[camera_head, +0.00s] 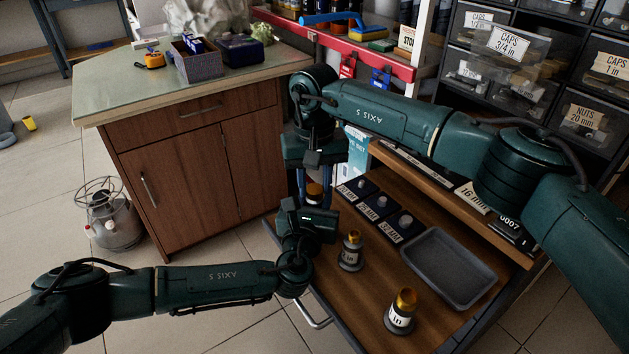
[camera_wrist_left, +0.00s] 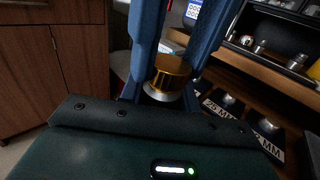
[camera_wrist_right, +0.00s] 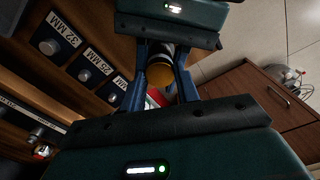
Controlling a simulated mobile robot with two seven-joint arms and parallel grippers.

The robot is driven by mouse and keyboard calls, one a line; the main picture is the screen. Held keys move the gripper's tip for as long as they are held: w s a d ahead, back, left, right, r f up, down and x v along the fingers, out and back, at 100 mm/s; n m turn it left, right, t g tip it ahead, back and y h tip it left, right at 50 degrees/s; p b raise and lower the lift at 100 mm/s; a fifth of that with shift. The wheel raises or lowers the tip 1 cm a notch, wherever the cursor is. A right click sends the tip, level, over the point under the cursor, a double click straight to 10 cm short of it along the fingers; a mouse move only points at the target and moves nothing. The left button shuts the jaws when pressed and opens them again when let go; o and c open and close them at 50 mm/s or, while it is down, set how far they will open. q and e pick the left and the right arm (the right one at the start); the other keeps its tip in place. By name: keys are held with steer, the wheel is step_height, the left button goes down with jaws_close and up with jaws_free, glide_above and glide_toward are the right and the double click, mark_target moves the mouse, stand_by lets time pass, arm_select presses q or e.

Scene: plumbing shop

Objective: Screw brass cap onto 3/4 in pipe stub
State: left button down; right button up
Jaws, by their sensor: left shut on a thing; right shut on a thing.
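My left gripper (camera_head: 310,207) comes in low from the front, shut around the stub below the cap. In the right wrist view the cap's round top (camera_wrist_right: 160,75) shows between the fingers. The threads and the stub's label are hidden.
Two other capped stubs (camera_head: 351,250) (camera_head: 400,312) stand nearer on the bench, the front one marked for 1 in. A grey tray (camera_head: 488,292) is empty. Black blocks with size labels (camera_head: 378,206) line the middle. A wooden ledge (camera_head: 418,177) runs behind.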

steer(key=m, duration=1.6)
steer(key=shift+m, duration=0.4)
steer(key=m, duration=0.6)
steer(key=shift+m, duration=0.3)
steer(key=m, duration=1.2)
steer(key=shift+m, duration=0.4)
steer(key=m, duration=1)
steer(key=shift+f+m, duration=0.1)
steer(key=shift+m, duration=0.3)
steer(key=m, duration=1.2)
steer(key=a+m, duration=0.1)
steer(key=m, duration=0.1)
steer(key=shift+s+a, duration=0.1)
steer(key=shift+s, duration=0.1)
steer(key=shift+d+m, duration=0.35)
steer(key=shift+m, duration=0.65)
